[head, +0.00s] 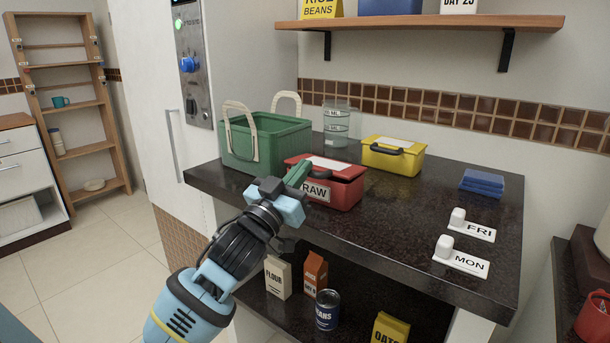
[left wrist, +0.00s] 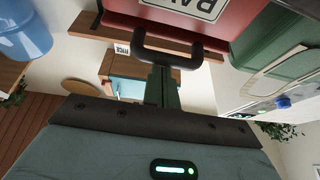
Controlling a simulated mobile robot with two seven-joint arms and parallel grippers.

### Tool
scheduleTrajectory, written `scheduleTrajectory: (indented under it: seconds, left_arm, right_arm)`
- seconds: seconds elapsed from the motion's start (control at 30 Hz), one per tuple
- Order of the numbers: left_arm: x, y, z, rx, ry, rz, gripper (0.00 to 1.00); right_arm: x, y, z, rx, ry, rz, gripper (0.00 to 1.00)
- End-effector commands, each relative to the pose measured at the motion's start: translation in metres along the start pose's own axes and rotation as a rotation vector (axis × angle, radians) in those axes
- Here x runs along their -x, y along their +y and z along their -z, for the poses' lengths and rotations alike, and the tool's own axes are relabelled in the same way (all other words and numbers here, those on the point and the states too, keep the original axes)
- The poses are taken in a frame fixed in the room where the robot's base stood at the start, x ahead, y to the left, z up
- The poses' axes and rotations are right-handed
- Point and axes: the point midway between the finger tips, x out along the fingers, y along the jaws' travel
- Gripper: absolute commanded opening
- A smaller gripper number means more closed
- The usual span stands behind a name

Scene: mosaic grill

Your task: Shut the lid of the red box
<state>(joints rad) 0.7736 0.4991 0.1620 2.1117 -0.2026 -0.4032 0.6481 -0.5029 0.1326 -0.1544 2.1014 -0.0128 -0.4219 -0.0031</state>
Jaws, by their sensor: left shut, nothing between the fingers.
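The red box (head: 338,193) stands on the dark counter, with a RAW label on its front and a white panel on its lid (head: 328,163). The lid lies over the top; I cannot tell whether it is fully closed. My left gripper (head: 298,173) is shut and empty, its green fingers at the box's front left, hiding part of it. In the left wrist view, the red box (left wrist: 125,8) is at the top, and its dark handle (left wrist: 185,47) is just beyond the fingertips (left wrist: 158,72). I cannot tell whether they touch. My right gripper is out of view.
A green basket (head: 270,145) stands close behind the red box at left. A yellow box (head: 393,160) and a clear measuring jug (head: 337,128) are behind. Blue pads (head: 482,183) and FRI (head: 475,231) and MON (head: 463,262) markers lie right. The counter's middle right is clear.

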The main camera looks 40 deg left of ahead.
Motion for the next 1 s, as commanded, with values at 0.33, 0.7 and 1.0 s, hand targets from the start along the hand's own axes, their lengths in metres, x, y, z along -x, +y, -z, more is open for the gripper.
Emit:
scheduleTrajectory:
  seconds: [0.33, 0.7, 1.0]
  left_arm:
    - [0.01, 0.0, -0.015, 0.001, 0.018, 0.0, 0.0]
    - [0.012, 0.0, -0.019, 0.0, 0.016, 0.0, 0.0]
    - [0.012, 0.0, -0.019, 0.001, 0.014, 0.0, 0.0]
  right_arm:
    - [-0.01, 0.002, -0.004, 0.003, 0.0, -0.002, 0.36]
    - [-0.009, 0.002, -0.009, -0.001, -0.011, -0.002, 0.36]
    - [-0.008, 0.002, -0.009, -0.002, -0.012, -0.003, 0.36]
